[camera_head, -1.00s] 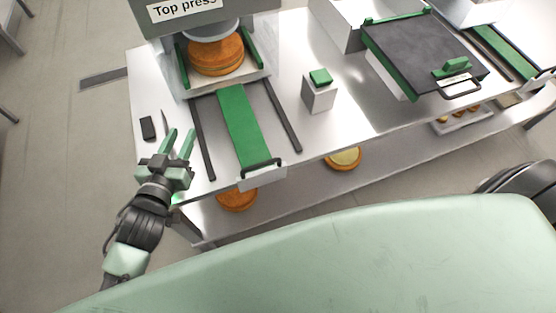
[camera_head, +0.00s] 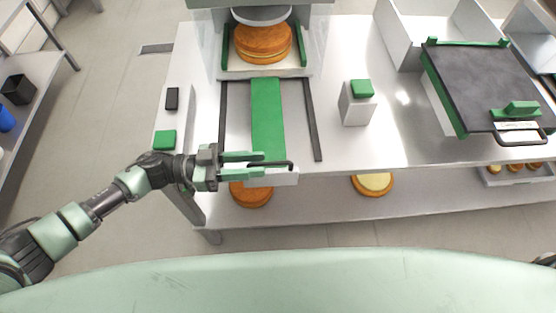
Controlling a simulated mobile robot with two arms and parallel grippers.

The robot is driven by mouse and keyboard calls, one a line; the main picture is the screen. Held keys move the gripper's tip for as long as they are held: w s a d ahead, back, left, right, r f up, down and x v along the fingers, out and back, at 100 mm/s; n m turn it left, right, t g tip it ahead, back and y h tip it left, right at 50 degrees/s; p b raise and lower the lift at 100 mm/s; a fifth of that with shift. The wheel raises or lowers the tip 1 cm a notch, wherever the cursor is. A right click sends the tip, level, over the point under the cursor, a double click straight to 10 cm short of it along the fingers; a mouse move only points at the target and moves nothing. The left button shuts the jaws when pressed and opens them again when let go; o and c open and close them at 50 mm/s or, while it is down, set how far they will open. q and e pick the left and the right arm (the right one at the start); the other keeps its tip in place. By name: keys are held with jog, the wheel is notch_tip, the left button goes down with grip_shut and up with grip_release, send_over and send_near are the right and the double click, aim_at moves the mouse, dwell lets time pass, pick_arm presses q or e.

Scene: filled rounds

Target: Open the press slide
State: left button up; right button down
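The press slide (camera_head: 267,115) is a green strip between two dark rails, running from the press to the table's front edge. Its front has a white plate (camera_head: 285,178) and a black bar handle (camera_head: 280,163). A round filled bun (camera_head: 262,42) sits on the tray (camera_head: 265,72) at the slide's back end, beneath the press's round plate (camera_head: 261,15). My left gripper (camera_head: 262,164) is at the handle from the left, its green fingers apart on either side of the bar, which it partly hides. Contact with the bar is unclear. My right gripper is not in view.
A grey box with a green button (camera_head: 362,89) stands right of the slide. A dark hinged plate with a green-based handle (camera_head: 518,110) is farther right. A black block (camera_head: 172,98) and a green block (camera_head: 165,140) lie left. Buns (camera_head: 373,184) are on the lower shelf.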

aim_at(278, 162)
pick_arm(q)
jog(key=d+p, duration=0.1)
jog(key=d, duration=0.5)
grip_shut()
jog(key=shift+r, duration=0.1)
dwell(1.2)
